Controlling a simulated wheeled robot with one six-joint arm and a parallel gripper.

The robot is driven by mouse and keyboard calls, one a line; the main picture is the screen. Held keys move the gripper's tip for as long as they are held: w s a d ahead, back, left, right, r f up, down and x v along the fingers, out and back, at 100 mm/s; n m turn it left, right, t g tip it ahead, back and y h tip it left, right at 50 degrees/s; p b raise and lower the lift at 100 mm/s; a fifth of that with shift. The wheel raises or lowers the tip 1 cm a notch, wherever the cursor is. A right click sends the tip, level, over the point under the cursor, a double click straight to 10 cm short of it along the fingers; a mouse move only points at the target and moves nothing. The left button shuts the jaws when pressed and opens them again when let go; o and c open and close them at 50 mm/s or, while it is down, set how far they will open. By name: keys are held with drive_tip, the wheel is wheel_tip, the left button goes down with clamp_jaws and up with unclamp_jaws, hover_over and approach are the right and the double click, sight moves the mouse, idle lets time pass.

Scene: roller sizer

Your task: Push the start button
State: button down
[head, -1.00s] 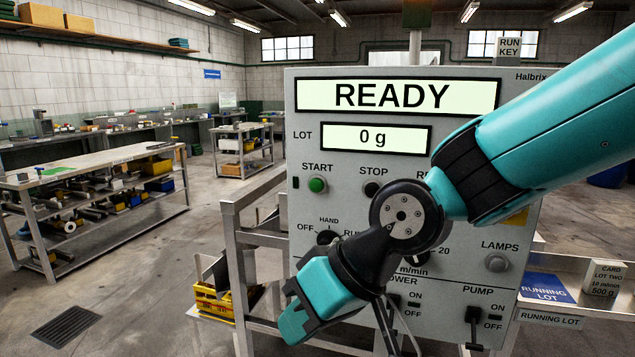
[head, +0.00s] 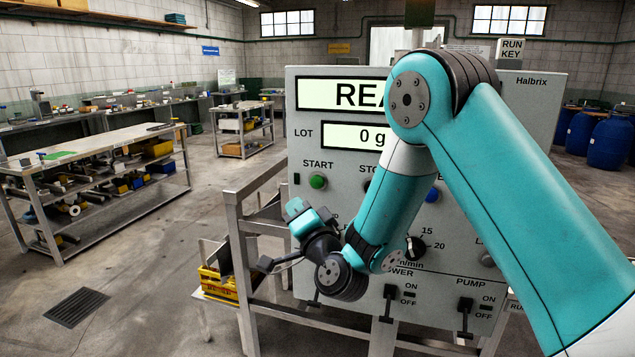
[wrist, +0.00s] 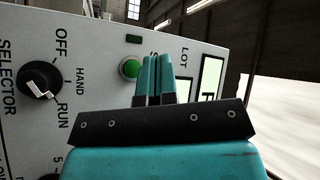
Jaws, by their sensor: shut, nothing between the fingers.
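The green START button (head: 317,182) is on the upper left of the grey control panel (head: 300,240), under its START label. In the wrist view the same green button (wrist: 129,69) is just left of my gripper's fingertips (wrist: 156,58). My gripper (head: 298,208) is shut and empty, in front of the panel and a little below the button in the head view. I cannot tell how far the fingertips are from the panel face. The display (head: 340,95) shows "REA", its rest hidden by my arm.
The selector knob (wrist: 40,80) is at the left of the wrist view, its white pointer towards RUN. POWER (head: 388,302) and PUMP (head: 466,318) levers are low on the panel. A metal frame (head: 240,270) with a yellow crate (head: 215,286) stands at the panel's left.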

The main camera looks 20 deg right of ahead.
sight(317, 182)
drive_tip(key=w+d, duration=0.1)
drive_tip(key=w, duration=0.1)
drive_tip(key=w+d, duration=0.3)
drive_tip(key=w, duration=0.2)
drive_tip(key=shift+d+r+b, duration=0.1)
drive_tip(key=shift+d+b, duration=0.25)
drive_tip(key=shift+d, duration=0.05)
drive_tip(key=shift+d, duration=0.15)
idle(1.7)
drive_tip(key=shift+w+d, duration=0.1)
drive_tip(key=shift+w, duration=0.05)
drive_tip(key=shift+w+d, duration=0.2)
drive_tip(key=shift+w, duration=0.1)
